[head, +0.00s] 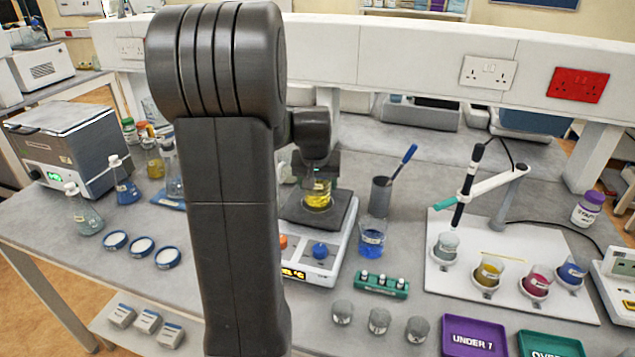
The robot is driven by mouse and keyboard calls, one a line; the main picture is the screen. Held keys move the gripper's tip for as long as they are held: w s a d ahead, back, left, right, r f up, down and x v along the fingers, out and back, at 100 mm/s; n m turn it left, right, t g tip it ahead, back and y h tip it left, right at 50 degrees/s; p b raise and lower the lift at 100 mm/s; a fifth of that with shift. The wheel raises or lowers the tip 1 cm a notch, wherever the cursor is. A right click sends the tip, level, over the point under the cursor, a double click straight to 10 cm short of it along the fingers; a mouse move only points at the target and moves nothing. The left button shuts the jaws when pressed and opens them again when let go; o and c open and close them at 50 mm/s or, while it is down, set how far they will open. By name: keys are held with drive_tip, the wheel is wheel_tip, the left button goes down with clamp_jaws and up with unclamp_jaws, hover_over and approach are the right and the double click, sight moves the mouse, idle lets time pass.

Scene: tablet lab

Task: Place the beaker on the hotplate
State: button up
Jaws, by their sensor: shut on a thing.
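A glass beaker with yellow liquid (317,196) is upright over the dark top plate of the hotplate (342,222), near the plate's middle. My gripper (317,178) comes down from above and is shut on the beaker's upper part. The beaker's base looks at or very close to the plate; I cannot tell whether it touches. The hotplate has a white body with a lit orange display and a blue knob at the front. My arm hides the hotplate's left side and part of the bench.
A beaker of blue liquid (372,238) and a dark pot with a blue-handled tool (381,194) stand just right of the hotplate. A green rack (380,286) is in front. A white board (520,255) with several beakers and a probe stand is further right.

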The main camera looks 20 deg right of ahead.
drive_tip(key=shift+f, duration=0.2)
drive_tip(key=shift+f, duration=0.15)
drive_tip(key=o, duration=1.1)
drive_tip(key=shift+r, duration=0.35)
drive_tip(key=b+v, duration=0.1)
drive_tip(key=v, duration=1.1)
drive_tip(key=shift+s+f, duration=0.1)
